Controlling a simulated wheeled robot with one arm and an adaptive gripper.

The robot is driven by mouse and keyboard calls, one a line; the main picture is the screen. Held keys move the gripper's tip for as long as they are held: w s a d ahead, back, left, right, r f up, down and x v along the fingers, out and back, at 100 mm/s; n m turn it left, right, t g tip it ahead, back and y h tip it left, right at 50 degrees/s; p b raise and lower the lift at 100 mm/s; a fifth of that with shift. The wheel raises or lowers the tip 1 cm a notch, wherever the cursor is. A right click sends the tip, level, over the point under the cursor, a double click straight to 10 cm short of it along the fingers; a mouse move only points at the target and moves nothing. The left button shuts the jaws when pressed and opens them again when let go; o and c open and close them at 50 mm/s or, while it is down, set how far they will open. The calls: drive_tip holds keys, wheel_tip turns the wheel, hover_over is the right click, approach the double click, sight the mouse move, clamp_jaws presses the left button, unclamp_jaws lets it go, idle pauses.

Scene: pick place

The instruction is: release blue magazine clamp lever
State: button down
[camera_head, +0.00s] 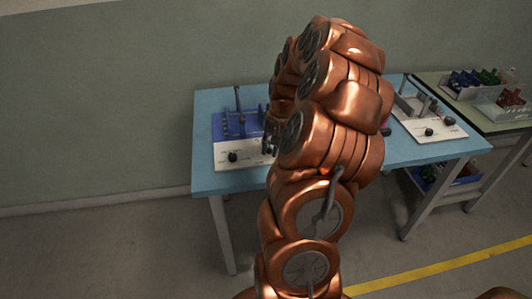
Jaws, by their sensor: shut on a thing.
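The blue magazine (222,126) stands on a white base plate (228,157) at the left of the blue table. It has several blue uprights, a tall dark upright part (238,98) and a black knob (233,157). My gripper (268,143) shows only as small dark parts at the magazine's right edge, left of my copper arm. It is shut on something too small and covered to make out. I cannot tell which part is the clamp lever or how it is turned. My arm hides the magazine's right side.
The blue table (203,110) carries another white-based fixture (432,124) at the right. My arm covers the table's middle. A side table (432,78) at the far right holds bins of green, blue and red parts. A wall is behind; a yellow line (440,267) crosses the floor.

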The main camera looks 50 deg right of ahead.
drive_tip(key=n, duration=0.1)
drive_tip(key=d+n+b, duration=0.1)
drive_tip(key=n, duration=0.1)
drive_tip(key=n+b, duration=0.1)
drive_tip(key=shift+s+d+f+g+y, duration=0.1)
drive_tip(key=shift+s+d+g+y, duration=0.2)
drive_tip(key=shift+s+d+g, duration=0.1)
drive_tip(key=shift+d+n+b, duration=0.2)
drive_tip(key=shift+d+n, duration=0.15)
drive_tip(key=shift+n, duration=0.55)
drive_tip(key=shift+d+n+b, duration=0.15)
drive_tip(key=shift+d+n, duration=0.15)
drive_tip(key=shift+n, duration=0.6)
drive_tip(key=c, duration=1)
unclamp_jaws()
drive_tip(key=shift+g, duration=0.3)
drive_tip(key=shift+r, duration=0.2)
drive_tip(key=r, duration=0.4)
drive_tip(key=d+r, duration=0.1)
drive_tip(key=r, duration=0.2)
drive_tip(key=d+r, duration=0.1)
drive_tip(key=r, duration=0.3)
drive_tip(key=shift+s+d+r, duration=0.15)
drive_tip(key=shift+s+r, duration=0.15)
drive_tip(key=shift+r, duration=0.05)
